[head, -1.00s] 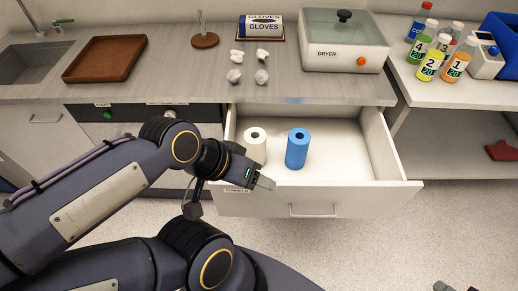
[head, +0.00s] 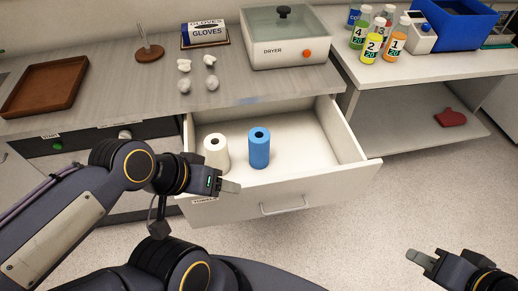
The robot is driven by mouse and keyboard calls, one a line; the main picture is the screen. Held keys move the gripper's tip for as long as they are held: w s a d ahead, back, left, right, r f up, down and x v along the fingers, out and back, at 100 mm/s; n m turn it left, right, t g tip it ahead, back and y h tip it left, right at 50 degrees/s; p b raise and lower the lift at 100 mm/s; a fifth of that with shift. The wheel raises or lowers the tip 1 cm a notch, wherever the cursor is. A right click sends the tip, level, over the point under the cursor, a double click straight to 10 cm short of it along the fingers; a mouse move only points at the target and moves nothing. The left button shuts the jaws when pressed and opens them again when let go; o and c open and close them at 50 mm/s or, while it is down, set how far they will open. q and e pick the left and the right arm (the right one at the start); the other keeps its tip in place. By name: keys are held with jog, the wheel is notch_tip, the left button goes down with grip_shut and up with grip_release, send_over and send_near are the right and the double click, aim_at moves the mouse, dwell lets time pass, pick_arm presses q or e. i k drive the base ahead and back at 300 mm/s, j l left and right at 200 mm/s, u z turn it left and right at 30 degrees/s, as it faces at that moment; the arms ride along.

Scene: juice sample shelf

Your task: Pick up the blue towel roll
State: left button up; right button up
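The blue towel roll (head: 259,149) stands upright in the open drawer (head: 309,161). A white towel roll (head: 217,152) stands upright just to its left. My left gripper (head: 231,186) is at the drawer's front left, in front of the white roll and to the lower left of the blue roll, apart from the blue roll. It is seen from the side, so its opening does not show clearly. My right gripper (head: 420,257) is at the lower right, over the floor, far from the rolls. Its finger gap cannot be made out.
The drawer's raised front panel and side walls surround the rolls; its right part is empty. The counter above holds a dryer (head: 288,41), a glove box (head: 205,33) and a brown tray (head: 44,85). Bottles (head: 372,48) stand on the right counter. The floor at right is clear.

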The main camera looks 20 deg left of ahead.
aim_at(259, 149)
jog(key=u, duration=1.6)
jog(key=i+j+z, duration=0.4)
jog(key=j, duration=0.25)
jog(key=i+j+z, duration=0.2)
jog(key=j, duration=0.15)
jog(key=k, duration=0.1)
